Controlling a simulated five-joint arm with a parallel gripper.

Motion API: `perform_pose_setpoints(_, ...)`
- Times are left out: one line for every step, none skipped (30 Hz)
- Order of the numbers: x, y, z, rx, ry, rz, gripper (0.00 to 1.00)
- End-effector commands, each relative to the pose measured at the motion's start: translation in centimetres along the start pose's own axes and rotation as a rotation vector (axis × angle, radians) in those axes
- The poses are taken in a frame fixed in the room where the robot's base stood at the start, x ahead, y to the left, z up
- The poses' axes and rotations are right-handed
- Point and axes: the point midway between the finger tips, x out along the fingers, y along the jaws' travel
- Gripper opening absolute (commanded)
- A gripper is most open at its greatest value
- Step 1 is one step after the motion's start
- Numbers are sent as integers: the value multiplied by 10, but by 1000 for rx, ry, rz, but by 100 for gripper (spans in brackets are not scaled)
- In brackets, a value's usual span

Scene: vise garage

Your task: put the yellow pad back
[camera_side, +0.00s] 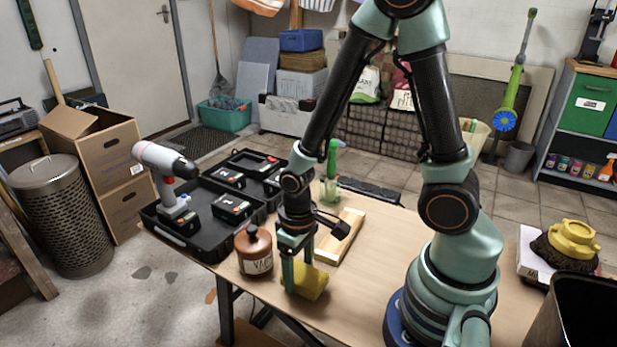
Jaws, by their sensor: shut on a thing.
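The yellow pad (313,286) is a small block low over the wooden table, near its front edge. My gripper (301,279) points down and is shut on the yellow pad. One finger shows in front of the pad's left end; the other is partly hidden. I cannot tell whether the pad touches the table.
A brown jar (254,252) stands close on the left. A wooden board (347,240) lies behind the gripper, with a green bottle (331,178) farther back. A black tool case (178,240) with a drill (166,170) fills the left. A yellow-topped item (571,243) sits far right.

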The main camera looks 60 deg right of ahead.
Motion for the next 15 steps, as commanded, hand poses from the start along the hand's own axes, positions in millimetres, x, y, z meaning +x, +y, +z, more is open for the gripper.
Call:
perform_pose_setpoints(6, 0, 1, 0, -4, 0, 13)
perform_pose_setpoints(8, 0, 1, 0, -4, 0, 13)
perform_pose_setpoints(11, 0, 1, 0, -2, 0, 13)
perform_pose_setpoints(12, 0, 1, 0, -2, 0, 13)
perform_pose_setpoints(13, 0, 0, 0, -1, 0, 13)
perform_pose_setpoints(14, 0, 0, 0, 0, 0, 13)
perform_pose_setpoints(14, 0, 0, 0, 0, 0, 13)
perform_pose_setpoints(14, 0, 0, 0, 1, 0, 13)
perform_pose_setpoints(14, 0, 0, 0, 1, 0, 13)
perform_pose_setpoints(14, 0, 0, 0, 1, 0, 13)
perform_pose_setpoints(14, 0, 0, 0, 1, 0, 13)
perform_pose_setpoints(14, 0, 0, 0, 1, 0, 13)
perform_pose_setpoints(14, 0, 0, 0, 1, 0, 13)
perform_pose_setpoints(14, 0, 0, 0, 1, 0, 13)
perform_pose_setpoints(15, 0, 0, 0, 0, 0, 13)
